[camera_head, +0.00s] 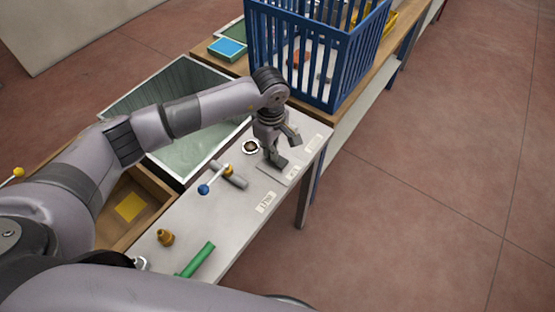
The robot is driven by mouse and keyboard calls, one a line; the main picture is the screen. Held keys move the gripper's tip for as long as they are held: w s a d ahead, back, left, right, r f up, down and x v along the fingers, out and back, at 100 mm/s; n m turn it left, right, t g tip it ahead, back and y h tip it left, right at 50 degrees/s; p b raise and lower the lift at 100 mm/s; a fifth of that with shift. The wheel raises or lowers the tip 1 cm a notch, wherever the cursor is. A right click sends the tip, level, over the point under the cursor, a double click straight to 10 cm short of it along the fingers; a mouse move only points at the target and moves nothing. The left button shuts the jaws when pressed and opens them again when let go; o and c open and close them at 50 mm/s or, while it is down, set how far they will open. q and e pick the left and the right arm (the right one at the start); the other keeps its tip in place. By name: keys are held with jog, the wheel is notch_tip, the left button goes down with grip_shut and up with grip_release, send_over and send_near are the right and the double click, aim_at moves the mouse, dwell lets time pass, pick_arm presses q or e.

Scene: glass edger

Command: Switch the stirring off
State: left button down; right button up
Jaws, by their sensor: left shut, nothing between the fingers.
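My left gripper (278,160) points down over the far end of the grey bench top. Its fingers are shut and empty, low over a small grey plate (270,171) beside small white labels. Whether the fingertips touch the plate or a switch on it, I cannot tell; the gripper hides part of that spot. A round dark fitting with a pale rim (250,147) is just left of the gripper. A lever with a blue ball (204,189) lies nearer me, by a grey cylinder. The label (266,202) nearer me is too small to read surely. My right gripper is out of view.
A glass-sided tank (188,78) stands left of the bench top, partly behind my left arm. A blue slatted crate (340,72) stands beyond the gripper. A green bar (196,260) and a brass fitting (165,237) lie near me. Floor at right is clear.

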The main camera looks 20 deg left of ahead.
pick_arm(q)
jog(key=shift+r+p, duration=0.55)
jog(key=shift+r, duration=0.25)
jog(key=shift+r+p, duration=1.1)
jog(key=shift+r, duration=1)
